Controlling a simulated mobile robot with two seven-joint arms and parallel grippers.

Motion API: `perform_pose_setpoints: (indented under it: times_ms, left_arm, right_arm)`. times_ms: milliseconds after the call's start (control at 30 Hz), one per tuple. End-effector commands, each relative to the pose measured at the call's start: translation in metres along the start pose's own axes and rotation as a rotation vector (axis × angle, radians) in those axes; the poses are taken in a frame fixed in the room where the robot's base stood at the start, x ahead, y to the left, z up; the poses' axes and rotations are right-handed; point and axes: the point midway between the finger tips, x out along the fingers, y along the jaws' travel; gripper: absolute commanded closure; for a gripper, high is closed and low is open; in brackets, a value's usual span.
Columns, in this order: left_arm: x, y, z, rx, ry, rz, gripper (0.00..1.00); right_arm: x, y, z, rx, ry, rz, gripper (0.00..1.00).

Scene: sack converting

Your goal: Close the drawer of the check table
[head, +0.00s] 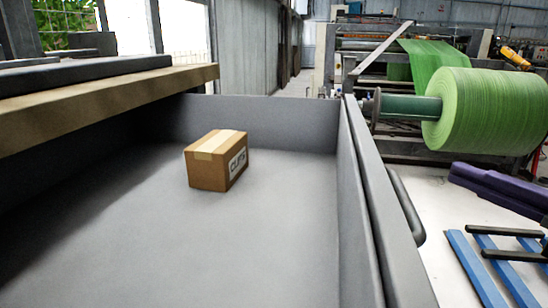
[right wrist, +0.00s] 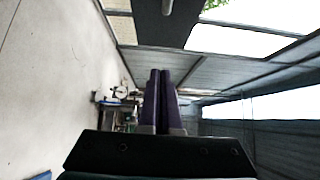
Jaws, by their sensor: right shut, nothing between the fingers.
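The grey drawer (head: 345,190) of the check table (head: 120,88) stands pulled open, and I look down into it. Its front panel is at the right, with a dark bar handle (head: 407,207) on the outer face. My right gripper (head: 460,173) has purple fingers and is right of the handle, apart from it, pointing towards the drawer front. In the right wrist view its fingers (right wrist: 160,75) are together and empty. A dark grey panel with a short bar at the top of that view looks like the drawer front. My left gripper is not in view.
A brown carton (head: 210,172) marked CLIPS stands inside the drawer. A green film roll (head: 490,112) on a machine is beyond the drawer at the right. Blue bars with black crosspieces (head: 490,260) are low at the right. Pale floor shows beside the drawer front.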

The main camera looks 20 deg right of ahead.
Motion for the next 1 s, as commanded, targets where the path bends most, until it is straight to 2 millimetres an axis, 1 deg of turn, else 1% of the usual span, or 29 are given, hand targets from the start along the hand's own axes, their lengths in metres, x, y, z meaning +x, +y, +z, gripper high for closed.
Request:
perform_pose_setpoints:
  times_ms: [167,300,467,533,700,800,1000]
  left_arm:
    - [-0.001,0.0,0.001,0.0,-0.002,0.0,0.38]
    - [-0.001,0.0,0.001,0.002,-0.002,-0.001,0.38]
    - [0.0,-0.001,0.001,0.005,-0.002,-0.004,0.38]
    - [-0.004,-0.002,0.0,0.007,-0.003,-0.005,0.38]
    - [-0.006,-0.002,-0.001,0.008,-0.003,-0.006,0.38]
    - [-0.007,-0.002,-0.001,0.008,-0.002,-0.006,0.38]
    - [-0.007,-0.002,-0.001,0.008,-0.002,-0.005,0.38]
  right_arm:
    - [0.032,-0.002,0.001,-0.003,-0.006,-0.002,1.0]
    - [0.063,-0.002,0.002,-0.004,-0.007,-0.002,1.0]
    - [0.095,-0.002,0.002,-0.006,-0.005,0.0,1.0]
    - [0.102,-0.003,0.013,-0.001,-0.006,0.001,1.0]
    - [0.115,-0.001,0.026,-0.002,-0.006,0.003,1.0]
    - [0.119,-0.001,0.029,-0.002,-0.005,0.002,1.0]
    - [0.12,0.0,0.031,-0.003,-0.005,0.003,1.0]
